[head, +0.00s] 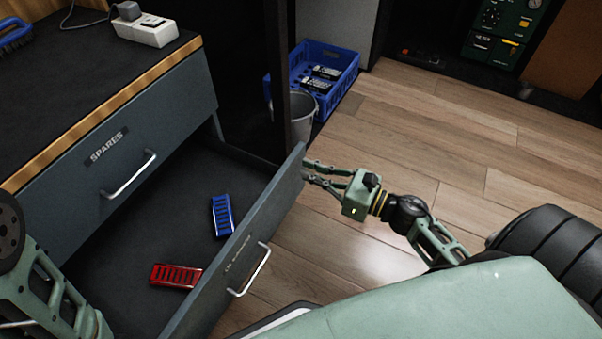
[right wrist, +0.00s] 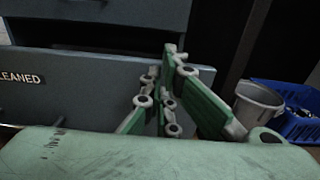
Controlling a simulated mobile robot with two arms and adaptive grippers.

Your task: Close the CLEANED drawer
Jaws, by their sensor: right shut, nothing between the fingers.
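The CLEANED drawer (head: 262,215) is pulled far out below the SPARES drawer in the head view. Its grey front carries a silver handle (head: 256,270). A blue slotted piece (head: 222,215) and a red slotted piece (head: 175,276) lie inside on its dark floor. My right gripper (head: 308,171) is shut and empty at the far right end of the drawer front. In the right wrist view its fingers (right wrist: 170,62) overlap the drawer front (right wrist: 90,82); I cannot tell whether they touch it. My left arm shows at the lower left, but its gripper is out of view.
The SPARES drawer (head: 130,150) is shut under the dark worktop (head: 80,75). A grey bin (head: 301,118) and a blue crate (head: 345,88) stand beyond the drawer's right end. Wooden floor (head: 450,130) is clear to the right.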

